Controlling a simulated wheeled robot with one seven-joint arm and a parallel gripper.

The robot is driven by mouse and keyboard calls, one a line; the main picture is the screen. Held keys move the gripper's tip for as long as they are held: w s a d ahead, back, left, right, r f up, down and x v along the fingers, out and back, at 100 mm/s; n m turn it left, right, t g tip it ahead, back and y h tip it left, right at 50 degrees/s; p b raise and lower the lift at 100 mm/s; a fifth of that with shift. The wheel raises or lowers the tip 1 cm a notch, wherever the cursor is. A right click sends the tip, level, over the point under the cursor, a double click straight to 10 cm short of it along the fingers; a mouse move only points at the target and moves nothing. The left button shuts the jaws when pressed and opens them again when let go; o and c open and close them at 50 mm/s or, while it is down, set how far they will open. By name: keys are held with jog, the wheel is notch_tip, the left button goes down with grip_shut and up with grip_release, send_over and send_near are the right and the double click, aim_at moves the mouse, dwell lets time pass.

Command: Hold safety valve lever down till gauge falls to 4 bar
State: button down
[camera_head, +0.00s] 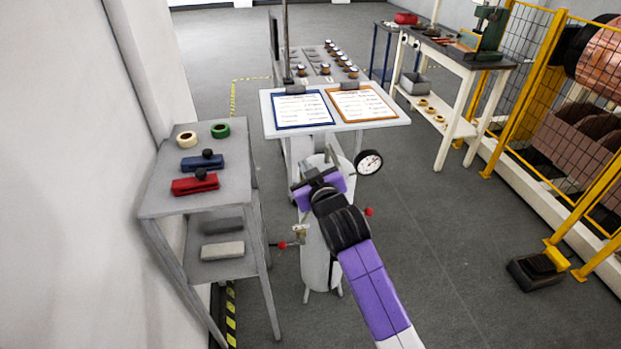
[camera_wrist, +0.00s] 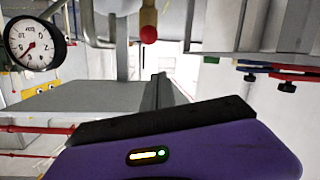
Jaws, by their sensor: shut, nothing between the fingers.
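A pale upright pressure tank (camera_head: 316,262) stands in the middle, partly hidden by my arm. The round white gauge (camera_head: 368,163) is at its upper right; it shows large at the left of the wrist view (camera_wrist: 36,44), tilted, its needle too small to read surely. A red ball end (camera_head: 369,211) shows right of my arm. Another red ball (camera_head: 283,245) is by a brass fitting (camera_head: 299,232) at the tank's left. The wrist view shows a red ball on a brass stem (camera_wrist: 148,34). My gripper (camera_wrist: 160,88) is shut and empty above the tank; I cannot tell whether it touches the lever.
A grey shelf stand (camera_head: 162,196) at left holds red and blue clamps and tape rolls. A table (camera_head: 354,126) with two clipboards stands just behind the tank. A workbench (camera_head: 458,62) and yellow fence (camera_head: 540,75) are at right.

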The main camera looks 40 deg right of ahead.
jog(key=f, duration=0.2)
jog(key=s+f, duration=0.1)
jog(key=shift+d+f+p, duration=0.3)
jog(key=shift+d, duration=0.05)
jog(key=shift+f, duration=0.15)
